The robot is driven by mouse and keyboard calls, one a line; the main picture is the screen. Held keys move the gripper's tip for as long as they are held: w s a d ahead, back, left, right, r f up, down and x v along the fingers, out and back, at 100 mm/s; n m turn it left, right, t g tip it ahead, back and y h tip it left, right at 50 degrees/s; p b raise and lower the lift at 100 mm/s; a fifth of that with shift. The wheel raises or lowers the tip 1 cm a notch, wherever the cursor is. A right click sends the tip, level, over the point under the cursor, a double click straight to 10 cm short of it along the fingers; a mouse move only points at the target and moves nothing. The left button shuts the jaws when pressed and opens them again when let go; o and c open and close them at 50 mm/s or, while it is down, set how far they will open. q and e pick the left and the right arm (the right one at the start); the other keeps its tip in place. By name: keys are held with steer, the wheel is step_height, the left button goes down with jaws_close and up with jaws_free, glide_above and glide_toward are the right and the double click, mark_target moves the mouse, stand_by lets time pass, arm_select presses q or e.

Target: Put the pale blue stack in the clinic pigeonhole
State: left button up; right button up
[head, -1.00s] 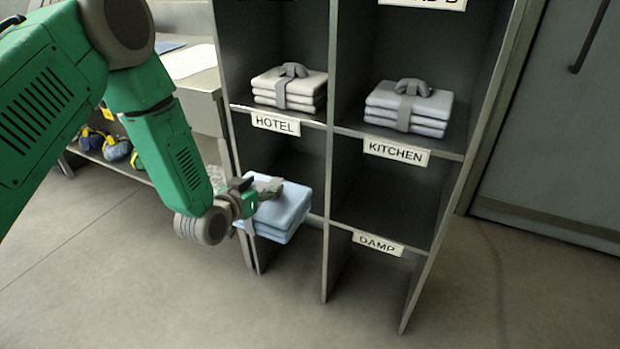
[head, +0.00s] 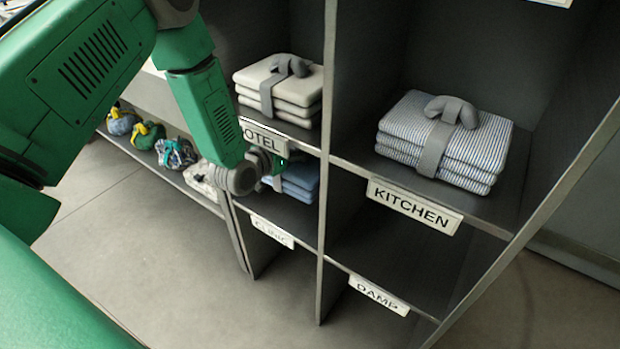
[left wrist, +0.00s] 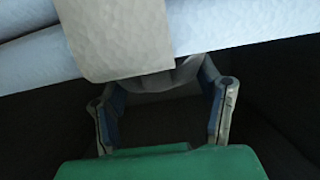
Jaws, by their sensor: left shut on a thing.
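The pale blue stack (head: 300,179) is inside the clinic pigeonhole, below the hotel shelf and above the CLINIC label (head: 272,232). My arm partly hides it. My left gripper (head: 268,178) reaches into that pigeonhole; its fingers are mostly hidden in the head view. In the left wrist view, the gripper (left wrist: 165,95) is shut on the grey strap (left wrist: 115,40) of the stack, whose pale blue folds (left wrist: 230,22) fill the top of the picture. I cannot tell whether the stack rests on the shelf board. My right gripper is not in view.
A cream stack (head: 280,85) sits in the hotel pigeonhole just above. A striped stack (head: 445,140) sits in the kitchen pigeonhole at the right. The damp pigeonhole, with its label (head: 379,296), looks empty. Several colourful bundles (head: 145,135) lie on a low shelf at the left.

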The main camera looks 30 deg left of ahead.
mark_target(298, 164)
arm_select(q)
step_height(298, 164, down, 5)
steer(key=shift+d+r+b, duration=0.1)
steer(key=shift+d+b, duration=0.05)
steer(key=shift+b, duration=0.55)
steer(key=shift+d+f, duration=0.3)
steer(key=shift+d, duration=0.1)
step_height(298, 164, down, 3)
steer(key=shift+a+f+b, duration=0.1)
steer(key=shift+b, duration=0.65)
steer(key=shift+a+f, duration=0.2)
steer(key=shift+a, duration=0.1)
steer(key=o, duration=1.7)
steer(key=shift+s, duration=0.1)
steer(key=shift+d, duration=0.2)
